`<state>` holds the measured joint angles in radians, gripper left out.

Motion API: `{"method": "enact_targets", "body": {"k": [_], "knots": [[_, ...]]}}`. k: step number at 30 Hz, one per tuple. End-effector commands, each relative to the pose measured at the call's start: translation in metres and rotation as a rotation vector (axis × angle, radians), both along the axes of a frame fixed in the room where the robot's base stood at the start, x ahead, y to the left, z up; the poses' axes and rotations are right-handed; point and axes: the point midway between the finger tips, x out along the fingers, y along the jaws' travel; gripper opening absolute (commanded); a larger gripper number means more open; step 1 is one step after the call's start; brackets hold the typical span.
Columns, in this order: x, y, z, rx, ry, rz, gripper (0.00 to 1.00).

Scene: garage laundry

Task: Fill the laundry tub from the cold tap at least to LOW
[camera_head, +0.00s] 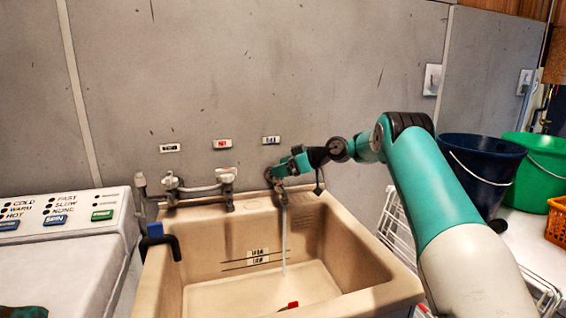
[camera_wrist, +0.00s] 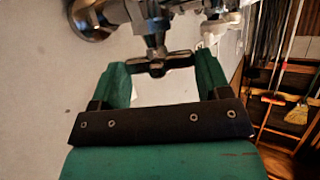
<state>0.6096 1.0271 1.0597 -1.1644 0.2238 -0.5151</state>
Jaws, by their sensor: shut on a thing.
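The beige laundry tub (camera_head: 385,290) stands against the grey wall. Its back inside wall carries a label with level lines (camera_head: 258,257); the lettering is too small to read. A thin stream of water (camera_head: 284,245) falls into the tub below my gripper. The water's depth is hard to tell. My gripper (camera_head: 278,177) is at the rightmost tap, under the right wall label (camera_head: 271,140). In the wrist view my gripper (camera_wrist: 160,75) has its green fingers on both sides of the dark cross-shaped tap handle (camera_wrist: 157,66). A red object (camera_head: 292,305) shows low in the tub.
Two more tap handles, a left one (camera_head: 171,181) and a white one (camera_head: 226,176), sit left of my gripper. A washing machine (camera_head: 65,250) stands left of the tub. A dark blue bucket (camera_head: 478,175), green bucket (camera_head: 538,165) and orange basket (camera_head: 557,222) stand right.

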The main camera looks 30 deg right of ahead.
Motion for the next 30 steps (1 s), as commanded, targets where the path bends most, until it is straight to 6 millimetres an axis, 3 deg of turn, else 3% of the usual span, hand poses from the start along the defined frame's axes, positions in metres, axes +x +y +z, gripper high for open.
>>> {"method": "enact_targets", "body": {"k": [26, 27, 30], "knots": [[0.0009, -0.0013, -0.0004, 0.003, 0.001, 0.104, 0.47], [0.0009, -0.0013, -0.0004, 0.003, 0.001, 0.104, 0.75], [0.0010, -0.0012, -0.0003, 0.003, 0.001, 0.104, 0.96]]}}
